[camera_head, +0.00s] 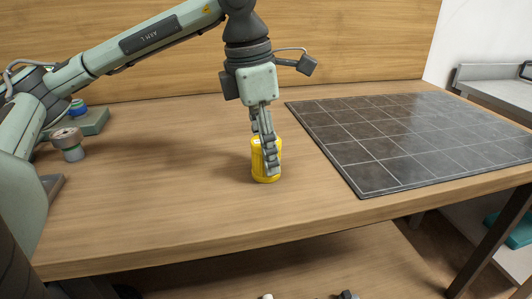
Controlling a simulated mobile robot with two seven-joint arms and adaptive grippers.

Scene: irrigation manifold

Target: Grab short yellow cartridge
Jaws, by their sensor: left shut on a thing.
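The short yellow cartridge (258,171) stands upright on the wooden table, near the middle of the head view. My left gripper (266,158) points down over it and is shut on it, with a finger across its front side. That finger hides part of the cartridge's front and right side. The cartridge's base looks to be at the table top, but I cannot tell whether it is touching.
A dark tiled mat (400,140) lies on the table (170,205) to the right. A small grey and brown fitting (69,144) and a green block with a blue top (90,120) are at the far left. A wooden panel (370,40) stands behind. The table's front middle is clear.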

